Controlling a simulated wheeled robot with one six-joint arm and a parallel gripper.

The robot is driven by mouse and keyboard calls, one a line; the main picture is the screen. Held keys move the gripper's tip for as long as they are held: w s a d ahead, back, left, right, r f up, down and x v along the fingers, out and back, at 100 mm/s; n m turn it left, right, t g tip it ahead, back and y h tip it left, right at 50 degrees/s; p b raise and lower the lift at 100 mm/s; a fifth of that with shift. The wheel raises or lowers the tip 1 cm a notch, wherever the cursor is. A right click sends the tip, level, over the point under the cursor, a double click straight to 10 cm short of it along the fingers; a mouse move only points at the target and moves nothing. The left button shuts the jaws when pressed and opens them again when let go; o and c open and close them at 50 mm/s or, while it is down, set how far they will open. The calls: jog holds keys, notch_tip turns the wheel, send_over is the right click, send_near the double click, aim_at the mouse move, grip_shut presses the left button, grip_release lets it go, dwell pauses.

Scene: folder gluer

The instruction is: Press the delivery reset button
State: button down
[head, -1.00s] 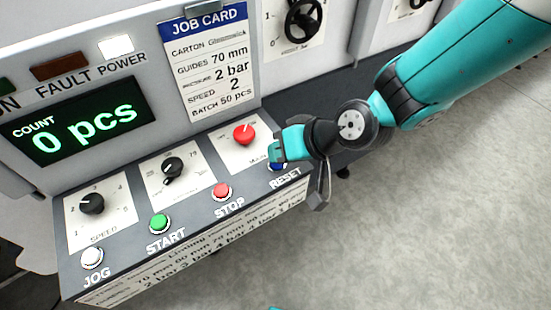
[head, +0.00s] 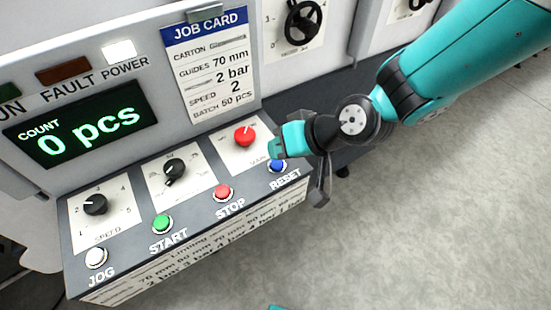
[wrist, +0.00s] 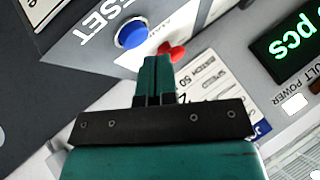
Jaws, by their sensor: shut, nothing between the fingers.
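The blue reset button (head: 278,166) sits at the right end of the control panel, above the printed word RESET. It also shows in the wrist view (wrist: 132,33), just beyond and slightly left of my fingertips. My gripper (head: 277,148) is at the panel's right end, just above the button in the head view. In the wrist view its teal fingers (wrist: 158,62) are closed together with nothing between them. The fingertips appear apart from the button, with the red knob behind them.
The red knob (head: 245,135) is close to my gripper. The red STOP button (head: 224,192), green START button (head: 162,223) and white JOG button (head: 96,257) line the panel's front. The display (head: 82,125) reads 0 pcs. Open floor (head: 420,220) lies to the right.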

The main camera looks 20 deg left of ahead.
jog(key=shift+r+p, duration=1.75)
jog(key=shift+r, duration=0.8)
